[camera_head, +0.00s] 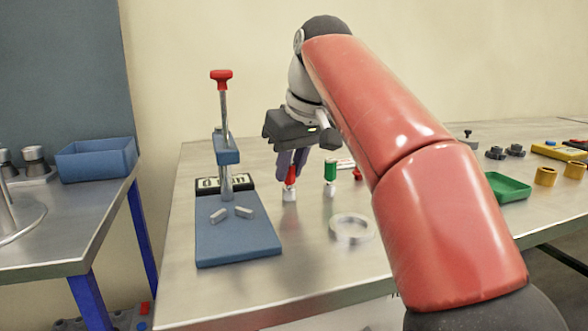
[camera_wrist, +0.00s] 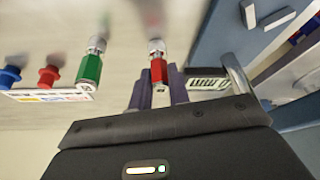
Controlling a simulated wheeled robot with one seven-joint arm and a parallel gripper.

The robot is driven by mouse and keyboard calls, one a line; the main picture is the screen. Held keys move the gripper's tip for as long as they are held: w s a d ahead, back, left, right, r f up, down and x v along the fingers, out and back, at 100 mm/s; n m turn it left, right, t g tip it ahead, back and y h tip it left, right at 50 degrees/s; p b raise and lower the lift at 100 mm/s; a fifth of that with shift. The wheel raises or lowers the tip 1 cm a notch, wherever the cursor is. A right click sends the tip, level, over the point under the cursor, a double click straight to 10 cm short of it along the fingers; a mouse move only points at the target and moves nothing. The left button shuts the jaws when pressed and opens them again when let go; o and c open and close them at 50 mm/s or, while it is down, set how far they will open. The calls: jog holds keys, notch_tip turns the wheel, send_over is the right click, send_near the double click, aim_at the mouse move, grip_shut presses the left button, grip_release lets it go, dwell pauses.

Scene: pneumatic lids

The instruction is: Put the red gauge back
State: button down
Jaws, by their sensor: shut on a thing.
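The red gauge (camera_head: 291,174) is upright, with a metal lower end. My gripper (camera_head: 290,163) is shut on its red upper part, from above. In the wrist view the red gauge (camera_wrist: 157,70) stands between my two fingertips (camera_wrist: 158,90), its metal end pointing away from me. I cannot tell whether that end touches the table. A green gauge (camera_head: 330,171) of like shape stands just right of it, and it also shows in the wrist view (camera_wrist: 90,68). A labelled white strip (camera_wrist: 45,96) lies beside the green gauge, with a red knob (camera_wrist: 49,75) and a blue knob (camera_wrist: 9,76).
A blue press stand (camera_head: 238,240) with a red-topped post (camera_head: 221,75) and two grey blocks stands left of my gripper. A pale ring (camera_head: 352,228) lies in front on the right. A green tray (camera_head: 507,187) and yellow rings (camera_head: 545,176) lie farther right. The front table is mostly clear.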

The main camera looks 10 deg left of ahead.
jog(key=c, duration=1.8)
grip_release()
jog(key=shift+f, duration=0.15)
jog(key=o, duration=0.5)
jog(key=shift+f+b, duration=0.15)
jog(key=shift+b, duration=0.4)
jog(key=shift+a+p+v, duration=0.15)
jog(key=shift+p+v, duration=0.4)
jog(key=shift+v, duration=1.45)
jog(key=shift+a+p+v, duration=0.2)
jog(key=shift+p+v, duration=0.3)
jog(key=shift+v, duration=1.5)
jog(key=shift+s, duration=0.1)
